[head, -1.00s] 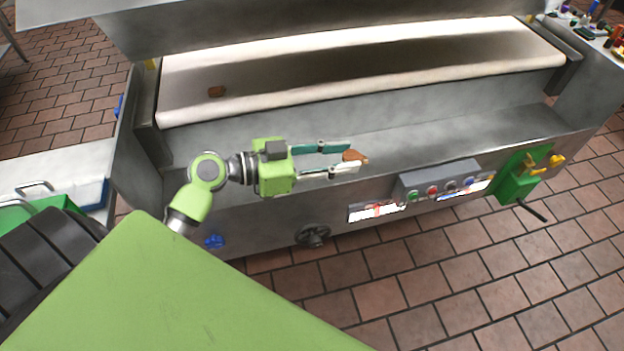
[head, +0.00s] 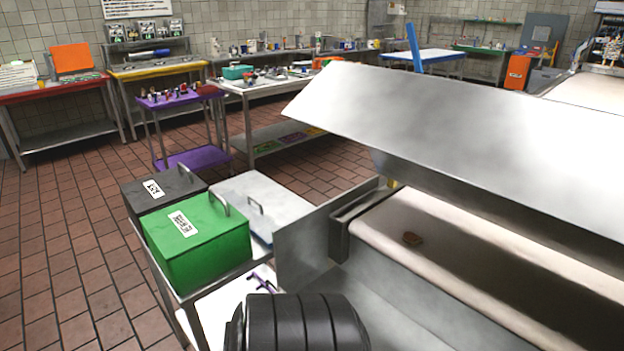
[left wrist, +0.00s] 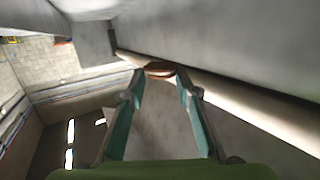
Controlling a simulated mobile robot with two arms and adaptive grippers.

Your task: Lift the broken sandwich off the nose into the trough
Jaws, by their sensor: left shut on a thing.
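In the left wrist view my left gripper (left wrist: 160,73) has its two teal fingers closed at the tips on a brown sandwich piece (left wrist: 160,67). The piece is held clear of the surfaces around it, near a pale rounded edge. The head view shows neither of my grippers. A grey metal trough (head: 395,305) runs below and in front of that edge.
A sloped metal hood (head: 440,130) overhangs the belt. Left of the machine, a cart carries a green bin (head: 195,240), a black bin (head: 150,190) and a white-lidded bin (head: 260,207). A purple cart (head: 185,125) stands behind. Tiled floor (head: 80,240) is clear at left.

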